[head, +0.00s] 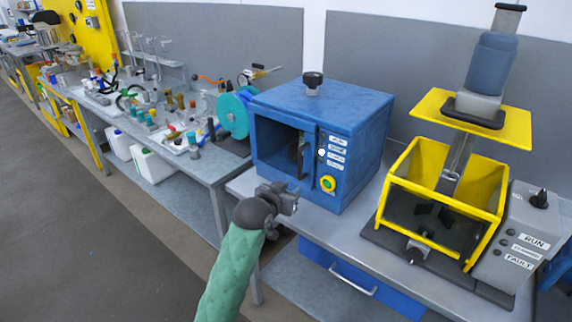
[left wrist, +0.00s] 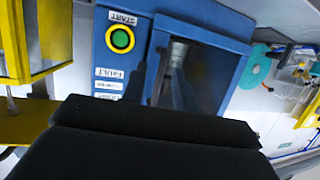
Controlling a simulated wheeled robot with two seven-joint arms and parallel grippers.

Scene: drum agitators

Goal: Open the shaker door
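The blue box machine (head: 350,115) stands on the grey bench, with a dark recessed front (head: 277,150) and a dark vertical handle (head: 301,156) near that front's right edge. I cannot tell whether its door is fully shut. A round green button (head: 328,184) sits on its panel. It also shows in the left wrist view (left wrist: 205,30), upside down, with the green button (left wrist: 120,39). My left gripper (head: 290,198) is in front of and below the dark front, apart from the handle. Its finger gap cannot be made out. My right gripper is not in view.
A yellow-framed machine (head: 492,195) with a dark front panel and a grey control box (head: 520,235) stands to the right. A teal reel (head: 233,115) is close to the box's left. Lab bottles and tools crowd the left bench. The floor (head: 90,220) at left is clear.

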